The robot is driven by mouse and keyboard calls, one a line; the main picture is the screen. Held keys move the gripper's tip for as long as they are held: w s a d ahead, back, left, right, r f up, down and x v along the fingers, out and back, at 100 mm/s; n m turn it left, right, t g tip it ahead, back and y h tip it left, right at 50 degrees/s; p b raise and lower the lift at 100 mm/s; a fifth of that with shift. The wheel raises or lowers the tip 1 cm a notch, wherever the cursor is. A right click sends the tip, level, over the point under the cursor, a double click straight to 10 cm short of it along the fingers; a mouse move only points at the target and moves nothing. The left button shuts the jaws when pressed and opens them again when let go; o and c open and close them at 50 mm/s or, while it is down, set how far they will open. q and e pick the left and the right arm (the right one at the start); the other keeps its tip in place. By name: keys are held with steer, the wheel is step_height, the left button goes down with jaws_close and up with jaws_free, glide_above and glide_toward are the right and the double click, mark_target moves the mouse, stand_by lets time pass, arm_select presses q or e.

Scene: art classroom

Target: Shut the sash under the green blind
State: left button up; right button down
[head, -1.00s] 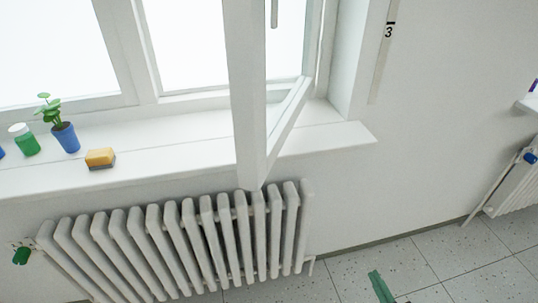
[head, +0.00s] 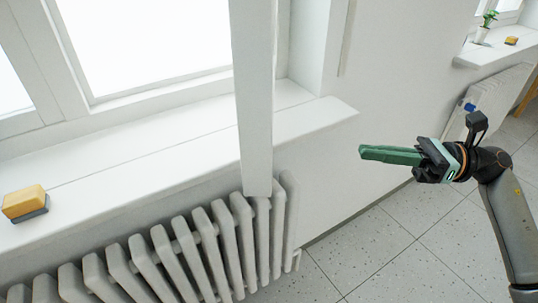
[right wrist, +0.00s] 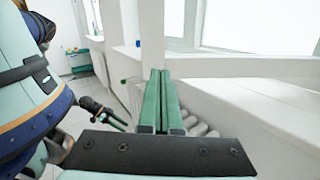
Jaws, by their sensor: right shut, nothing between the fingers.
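The white window sash (head: 254,100) stands open into the room, seen almost edge-on in the head view. Its free edge hangs past the sill, in front of the radiator. The green blind is not in the head view. My right gripper (head: 364,153) is shut and empty, with its green fingers together and pointing left. It is to the right of the sash, apart from it, with bare wall behind. The shut fingers also show in the right wrist view (right wrist: 160,82).
The white sill (head: 150,160) bears a yellow sponge (head: 24,203) at the left. A ribbed radiator (head: 195,250) stands below it. The tiled floor (head: 400,250) is clear at the lower right.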

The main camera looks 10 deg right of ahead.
arm_select(q)
steer(key=a+r+p, duration=0.1)
steer(key=p, duration=0.1)
steer(key=a+p, duration=0.1)
steer(key=p, duration=0.1)
steer(key=shift+s+a+r+y, duration=0.25)
steer(key=shift+s+r+y, duration=0.05)
steer(key=shift+s+r, duration=0.1)
arm_select(e)
steer(key=w+a+n+h, duration=0.1)
steer(key=w+a, duration=0.2)
steer(key=a, duration=1)
steer(key=shift+a+f+g, duration=0.15)
steer(key=shift+a+g, duration=0.15)
